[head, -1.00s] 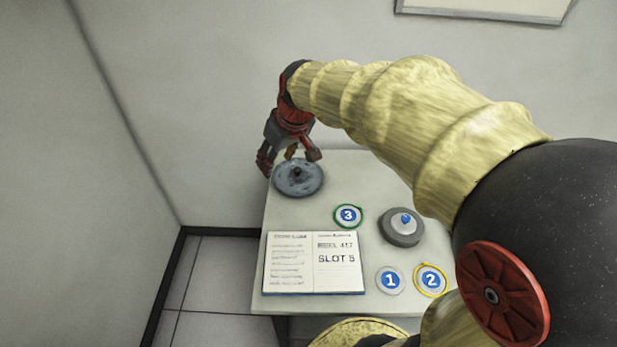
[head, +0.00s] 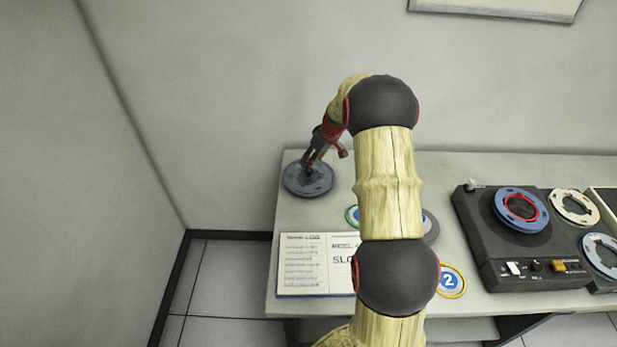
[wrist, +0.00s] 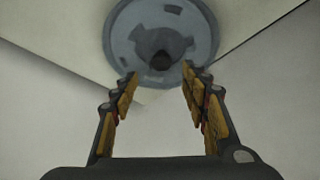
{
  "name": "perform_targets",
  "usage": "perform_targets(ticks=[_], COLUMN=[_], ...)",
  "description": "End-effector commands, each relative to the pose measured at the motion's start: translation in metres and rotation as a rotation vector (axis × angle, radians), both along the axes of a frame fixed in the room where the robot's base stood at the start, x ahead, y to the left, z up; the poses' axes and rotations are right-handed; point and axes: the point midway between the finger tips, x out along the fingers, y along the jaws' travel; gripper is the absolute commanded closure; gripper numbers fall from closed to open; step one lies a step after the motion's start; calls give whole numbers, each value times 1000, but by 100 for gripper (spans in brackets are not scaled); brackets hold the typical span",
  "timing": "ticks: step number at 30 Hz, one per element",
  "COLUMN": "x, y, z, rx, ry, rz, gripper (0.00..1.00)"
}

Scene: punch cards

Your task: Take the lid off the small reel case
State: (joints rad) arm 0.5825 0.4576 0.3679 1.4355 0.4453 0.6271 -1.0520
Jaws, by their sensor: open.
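A round blue-grey disc-shaped piece (head: 296,187) with a dark centre knob lies at the back left corner of the table. In the wrist view the disc (wrist: 130,45) shows darker patches, and its knob (wrist: 160,61) lies in line with the gap between my fingers. My gripper (head: 313,164) is over this disc, pointing down at a tilt. It is open in the wrist view (wrist: 160,78), with nothing clamped. A second round grey piece (head: 431,227) is mostly hidden behind my arm. I cannot tell for sure which is the small reel case.
An open log book (head: 302,277) lies at the front left. A round marker 2 (head: 450,281) and a green-rimmed marker (head: 351,215) are partly hidden by my arm. A dark tape machine (head: 487,245) with a blue reel (head: 507,204) stands to the right. A wall rises behind the table.

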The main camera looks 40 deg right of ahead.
Motion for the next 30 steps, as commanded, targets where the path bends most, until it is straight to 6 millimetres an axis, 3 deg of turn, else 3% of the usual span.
perform_targets(ticks=[15, 22, 30], x=[17, 18, 18], y=[5, 5, 5], z=[-55, -55, -55], rx=[1, 0, 0], ry=[0, -1, 0], rz=[0, 0, -1], gripper=[55, 55, 69])
